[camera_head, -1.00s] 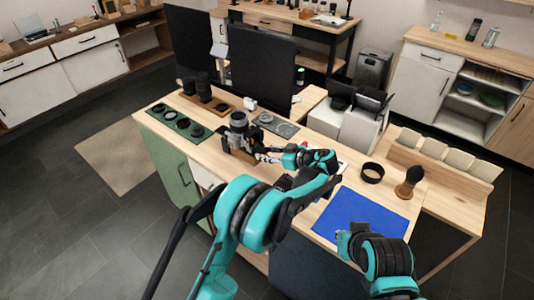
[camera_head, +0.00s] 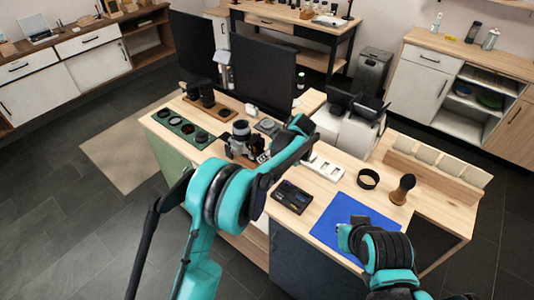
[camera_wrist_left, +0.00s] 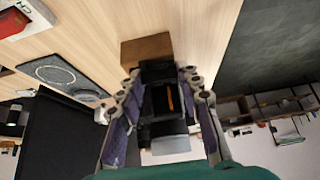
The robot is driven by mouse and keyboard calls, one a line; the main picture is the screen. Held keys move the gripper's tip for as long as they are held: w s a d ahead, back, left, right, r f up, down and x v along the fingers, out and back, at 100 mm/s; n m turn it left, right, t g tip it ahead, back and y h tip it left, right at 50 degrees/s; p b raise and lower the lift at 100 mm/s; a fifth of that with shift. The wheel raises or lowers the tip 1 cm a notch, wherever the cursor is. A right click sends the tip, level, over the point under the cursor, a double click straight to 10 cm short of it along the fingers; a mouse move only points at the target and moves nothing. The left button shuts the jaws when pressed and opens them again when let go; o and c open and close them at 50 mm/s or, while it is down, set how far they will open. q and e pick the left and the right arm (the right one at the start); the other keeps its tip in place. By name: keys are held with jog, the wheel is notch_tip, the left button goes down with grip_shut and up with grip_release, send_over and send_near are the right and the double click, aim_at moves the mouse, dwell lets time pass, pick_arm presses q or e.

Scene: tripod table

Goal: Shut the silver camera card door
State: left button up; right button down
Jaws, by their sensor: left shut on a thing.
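The silver camera (camera_head: 241,137) stands on the wooden table, near its back left part. In the left wrist view the camera (camera_wrist_left: 160,100) shows as a dark body with a silver round part, beside a brown wooden block (camera_wrist_left: 146,48). My left gripper (camera_wrist_left: 160,77) has one finger on each side of the camera and is shut on it.
A green lens tray (camera_head: 181,125) and dark lenses (camera_head: 206,95) lie left of the camera. A black monitor (camera_head: 262,75) stands behind. A black case (camera_head: 291,197), a white slotted block (camera_head: 323,167), a black ring (camera_head: 368,179) and a brush (camera_head: 403,189) lie to the right.

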dwell(0.5)
pick_arm(q)
jog(key=o, duration=1.2)
jog(key=shift+c, duration=0.2)
jog(key=v, duration=1.2)
jog(key=shift+w+a, duration=0.1)
jog(key=shift+a, duration=0.05)
